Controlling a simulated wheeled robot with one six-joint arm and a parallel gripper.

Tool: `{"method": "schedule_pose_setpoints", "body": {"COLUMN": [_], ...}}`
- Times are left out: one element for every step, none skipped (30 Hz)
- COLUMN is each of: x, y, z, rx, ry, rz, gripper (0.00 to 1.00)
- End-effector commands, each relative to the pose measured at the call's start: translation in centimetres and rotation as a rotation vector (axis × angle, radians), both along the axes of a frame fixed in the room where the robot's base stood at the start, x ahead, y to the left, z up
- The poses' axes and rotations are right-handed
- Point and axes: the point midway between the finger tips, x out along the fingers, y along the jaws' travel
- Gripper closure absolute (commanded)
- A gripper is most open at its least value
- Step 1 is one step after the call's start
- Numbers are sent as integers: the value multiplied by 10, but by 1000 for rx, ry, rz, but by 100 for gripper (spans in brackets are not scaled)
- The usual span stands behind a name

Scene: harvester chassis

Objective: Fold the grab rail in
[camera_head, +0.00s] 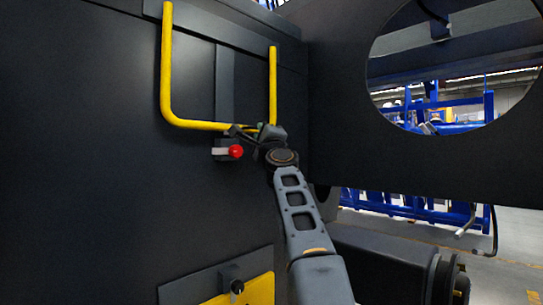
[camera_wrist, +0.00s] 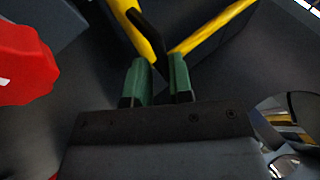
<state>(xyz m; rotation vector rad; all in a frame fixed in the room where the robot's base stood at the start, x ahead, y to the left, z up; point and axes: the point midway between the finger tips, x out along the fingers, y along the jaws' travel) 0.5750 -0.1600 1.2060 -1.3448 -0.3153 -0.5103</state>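The yellow grab rail (camera_head: 204,125) is a U-shaped bar on the dark chassis panel in the head view, with two uprights and a bottom bar. Its lower right part is partly hidden by my gripper (camera_head: 245,130). In the wrist view the rail (camera_wrist: 208,27) runs diagonally just beyond my gripper's two green fingers (camera_wrist: 160,64). The fingers stand apart with a clear gap and nothing visible held between them. I cannot tell whether they touch the rail.
A red knob (camera_head: 236,151) on a dark block sits just below the bottom bar, close to my gripper; it looms at left in the wrist view (camera_wrist: 25,65). A dark panel with a round opening stands at right.

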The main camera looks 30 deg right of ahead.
Motion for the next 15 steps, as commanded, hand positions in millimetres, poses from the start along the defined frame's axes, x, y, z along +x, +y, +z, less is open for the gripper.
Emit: {"method": "schedule_pose_setpoints", "body": {"x": [-10,-17,-25,-32,-39,-48,-56,-57,-60,-62,-65,-69,-72,-74,-78], "y": [1,1,3,4,5,7,8,8,9,10,10,11,12,12,13], "z": [-15,-18,-23,-27,-31,-36,-39,-34,-34,-35,-36,-39,-39,-41,-42], "rx": [0,0,0,-1,-1,-1,0,2,3,2,2,3,3,2,1], "ry": [-2,-1,-3,-3,-4,-5,-6,-3,-3,-2,-3,-3,-5,-5,-5], "rz": [-3,-4,-4,-6,-6,-6,-7,-5,-3,-4,-4,-5,-4,-5,-6], "gripper": [81,81,81,81,81,81,81,81,81,81,81,81,81,81,81]}}
